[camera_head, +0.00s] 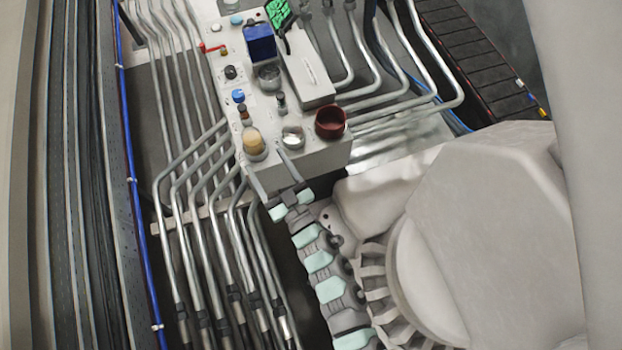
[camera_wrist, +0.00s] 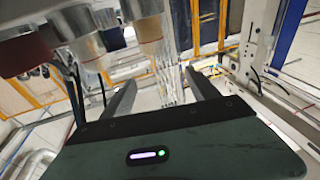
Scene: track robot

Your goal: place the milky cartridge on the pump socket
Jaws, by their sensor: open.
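A small pale round piece (camera_head: 292,137), which looks like the milky cartridge, stands at the near edge of the white bench in the head view. A tan-topped cylinder (camera_head: 253,142) stands to its left and a dark red cup (camera_head: 330,121) to its right. I cannot tell which fitting is the pump socket. In the wrist view, my gripper (camera_wrist: 160,77) is open, its two dark fingers apart with nothing between them. The tan piece (camera_wrist: 150,28) shows above and beyond the fingers, and the dark red cup (camera_wrist: 25,52) is at upper left.
The white bench (camera_head: 315,155) also carries a blue bin (camera_head: 260,42), a grey cup (camera_head: 268,77), a blue knob (camera_head: 238,96), a black knob (camera_head: 231,72) and a red valve handle (camera_head: 213,48). Metal pipes (camera_head: 185,190) run along both sides of the bench.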

